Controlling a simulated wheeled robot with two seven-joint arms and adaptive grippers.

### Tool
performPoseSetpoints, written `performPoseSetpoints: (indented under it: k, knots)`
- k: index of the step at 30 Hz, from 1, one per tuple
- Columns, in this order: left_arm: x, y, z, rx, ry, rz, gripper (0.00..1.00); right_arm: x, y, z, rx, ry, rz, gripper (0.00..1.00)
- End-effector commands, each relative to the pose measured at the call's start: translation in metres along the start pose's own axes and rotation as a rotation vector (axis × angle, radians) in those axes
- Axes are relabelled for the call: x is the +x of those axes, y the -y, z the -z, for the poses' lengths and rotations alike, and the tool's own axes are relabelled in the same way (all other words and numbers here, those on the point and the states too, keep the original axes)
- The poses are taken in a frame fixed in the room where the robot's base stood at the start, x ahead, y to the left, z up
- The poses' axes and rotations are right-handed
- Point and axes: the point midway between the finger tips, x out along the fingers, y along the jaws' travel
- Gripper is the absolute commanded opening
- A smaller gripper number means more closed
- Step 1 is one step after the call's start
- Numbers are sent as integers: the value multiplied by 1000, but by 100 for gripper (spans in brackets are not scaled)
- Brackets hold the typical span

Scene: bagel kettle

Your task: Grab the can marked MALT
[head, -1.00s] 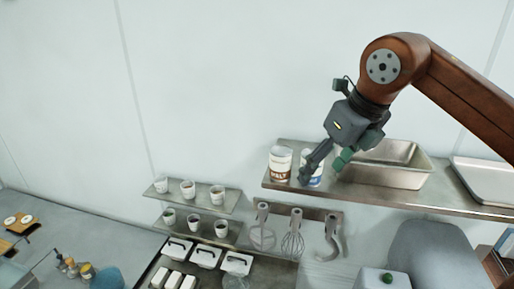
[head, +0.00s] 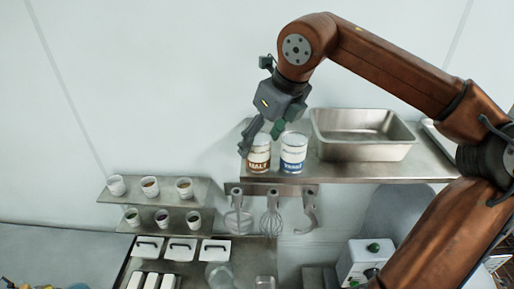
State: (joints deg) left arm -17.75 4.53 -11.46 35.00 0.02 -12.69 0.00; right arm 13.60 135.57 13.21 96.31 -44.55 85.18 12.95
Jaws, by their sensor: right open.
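The can marked MALT (head: 259,160), white with a brown label band, stands upright on the wall shelf near its left end. A white can with a blue band (head: 293,153) stands just to its right; its lettering is too small to be sure of. My right gripper (head: 260,143) is open and empty, pointing down at the MALT can. One finger shows along the can's left side and the green-tipped one at its upper right. I cannot tell whether either finger touches the can.
A deep steel pan (head: 362,150) stands on the shelf (head: 420,165) right of the cans. Utensils (head: 272,222) hang below it. Small cups (head: 150,187) sit on two lower shelves at left. The wall above the shelf is clear.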

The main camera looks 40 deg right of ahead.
Motion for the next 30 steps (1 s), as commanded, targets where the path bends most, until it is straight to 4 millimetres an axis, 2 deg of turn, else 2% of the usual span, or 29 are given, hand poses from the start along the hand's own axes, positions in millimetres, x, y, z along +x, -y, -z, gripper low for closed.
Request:
performPoseSetpoints:
  k: [1, 6, 10, 15, 30]
  knots:
    - [-7, 0, 2, 0, -2, 0, 40, 5, -1, 1, -2, -3, -1, 65]
    - [-13, 2, 15, 3, -18, 1, 40, 27, -1, 2, 0, -1, 0, 65]
    - [-14, 2, 23, 4, -29, 2, 40, 33, 0, 3, 1, 0, 1, 65]
    - [-13, 2, 23, 4, -29, 2, 40, 33, 0, 3, 3, 1, 2, 65]
    - [-13, 2, 15, 3, -19, 2, 40, 33, 1, 3, 3, 1, 2, 30]
